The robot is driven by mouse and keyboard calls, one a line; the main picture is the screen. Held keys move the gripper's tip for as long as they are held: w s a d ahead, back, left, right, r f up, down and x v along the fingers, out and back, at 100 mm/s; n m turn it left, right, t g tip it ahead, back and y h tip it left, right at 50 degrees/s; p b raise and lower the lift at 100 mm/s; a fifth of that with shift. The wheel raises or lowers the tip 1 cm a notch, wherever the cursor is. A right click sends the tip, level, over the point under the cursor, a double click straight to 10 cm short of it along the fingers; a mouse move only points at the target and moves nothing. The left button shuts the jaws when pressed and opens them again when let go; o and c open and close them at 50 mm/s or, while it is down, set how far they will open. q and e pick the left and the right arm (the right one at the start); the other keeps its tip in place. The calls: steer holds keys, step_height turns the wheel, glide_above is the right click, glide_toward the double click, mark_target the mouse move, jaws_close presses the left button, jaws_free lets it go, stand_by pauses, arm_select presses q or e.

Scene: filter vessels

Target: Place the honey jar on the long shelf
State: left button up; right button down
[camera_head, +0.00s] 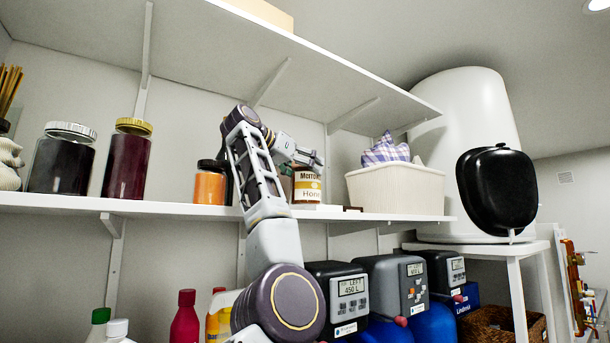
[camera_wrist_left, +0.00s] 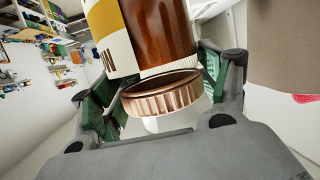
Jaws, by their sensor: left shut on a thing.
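The honey jar (camera_head: 307,187), with a white and amber label, stands upright at the long white shelf (camera_head: 170,208), between an orange jar and a cream basket. I cannot tell whether its base touches the shelf. My left gripper (camera_head: 308,160) is at the top of the jar and shut on it; my arm partly covers the spot. In the left wrist view the jar's brown glass (camera_wrist_left: 158,35) and copper lid (camera_wrist_left: 163,94) sit between the green-padded fingers (camera_wrist_left: 155,88). The right gripper is not in view.
Dark jars (camera_head: 63,160) and an orange jar (camera_head: 210,184) stand left on the shelf. A cream basket (camera_head: 395,190) with checked cloth is close on the right. An upper shelf (camera_head: 210,50) hangs above. Grey-topped filter units (camera_head: 395,285) stand below.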

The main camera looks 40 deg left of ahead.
mark_target(296, 168)
arm_select(q)
steer(key=shift+f, duration=0.8)
steer(key=shift+f, duration=0.1)
steer(key=o, duration=1.8)
steer(key=shift+s, duration=0.1)
steer(key=b+v, duration=0.2)
steer(key=v, duration=0.4)
steer(key=shift+v, duration=0.75)
